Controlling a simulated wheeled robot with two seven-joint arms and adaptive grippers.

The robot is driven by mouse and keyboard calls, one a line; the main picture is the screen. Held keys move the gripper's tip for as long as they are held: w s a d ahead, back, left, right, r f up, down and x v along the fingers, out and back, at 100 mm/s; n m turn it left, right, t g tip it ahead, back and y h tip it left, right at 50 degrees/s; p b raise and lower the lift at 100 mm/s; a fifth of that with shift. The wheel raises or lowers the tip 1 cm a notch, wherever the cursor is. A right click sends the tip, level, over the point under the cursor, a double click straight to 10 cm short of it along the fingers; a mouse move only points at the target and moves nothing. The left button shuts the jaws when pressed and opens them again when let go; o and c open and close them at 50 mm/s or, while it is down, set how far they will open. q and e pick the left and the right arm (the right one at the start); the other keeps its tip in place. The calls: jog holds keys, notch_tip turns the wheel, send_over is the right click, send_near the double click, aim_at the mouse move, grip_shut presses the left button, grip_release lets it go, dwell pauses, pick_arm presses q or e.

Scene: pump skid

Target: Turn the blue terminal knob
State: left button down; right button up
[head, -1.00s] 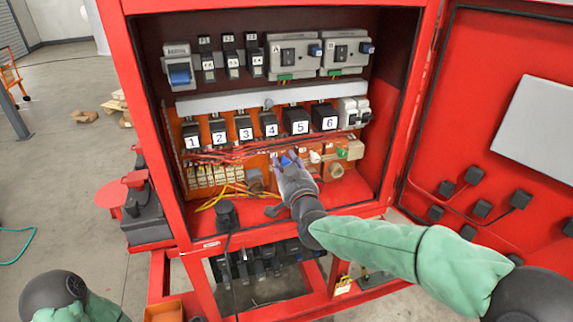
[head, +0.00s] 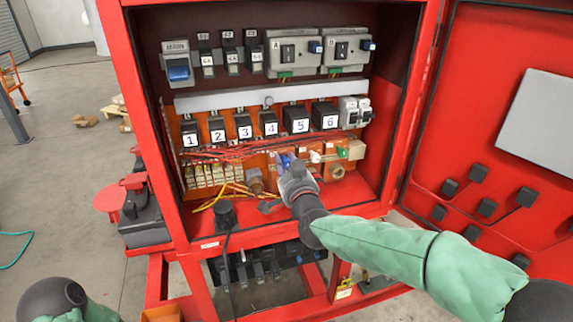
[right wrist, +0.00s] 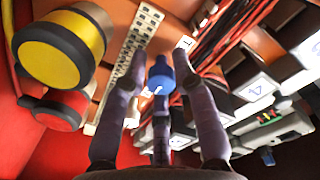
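The blue terminal knob (right wrist: 158,74) is on the orange panel low in the red cabinet. It carries a small white mark. In the head view it shows only as a bit of blue (head: 286,158) at my fingertips. My right gripper (head: 286,162) reaches it from the front. In the right wrist view the purple-grey fingers of the right gripper (right wrist: 160,82) stand close on both sides of the knob, with a third finger below it. They look closed in on it, though contact is partly hidden. My left gripper is out of view.
Red wires (head: 225,154) run just above the knob. Numbered black blocks (head: 268,124) stand in a row over them. A yellow round button (right wrist: 62,45) and a red one (right wrist: 58,110) are nearby. The open red door (head: 480,120) bounds the right side.

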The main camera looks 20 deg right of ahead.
jog(key=shift+o, duration=0.8)
jog(key=shift+s, duration=0.35)
jog(key=s, duration=1.1)
jog(key=shift+s, duration=0.15)
